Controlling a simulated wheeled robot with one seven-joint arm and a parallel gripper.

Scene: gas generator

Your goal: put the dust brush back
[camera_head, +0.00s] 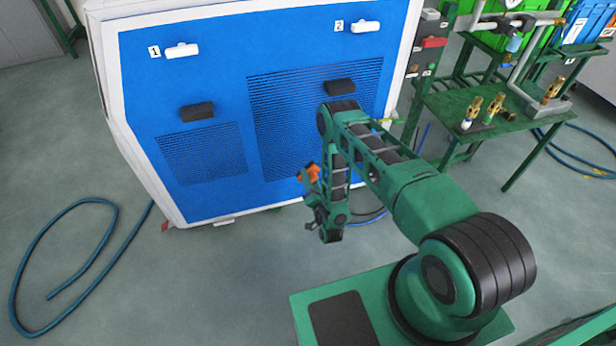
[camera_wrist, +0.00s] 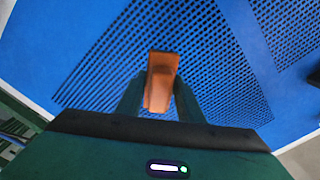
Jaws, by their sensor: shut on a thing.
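An orange-brown object, which I take to be the dust brush (camera_wrist: 161,80), is between the two fingers of my gripper (camera_wrist: 158,98) in the wrist view. The fingers are shut on it from both sides. In the head view its orange part (camera_head: 309,173) shows beside my gripper (camera_head: 311,190), in front of the blue generator panel (camera_head: 220,80). The perforated vent lies behind the brush in the wrist view. I cannot tell the gap between brush and panel. The bristles are not clearly visible.
The panel has white handles (camera_head: 182,50) and black handles (camera_head: 197,112). A green table (camera_head: 515,118) with brass fittings (camera_head: 470,110) stands at the right. A blue hose (camera_head: 75,270) lies on the floor at the left. The floor in front of the generator is otherwise mostly clear.

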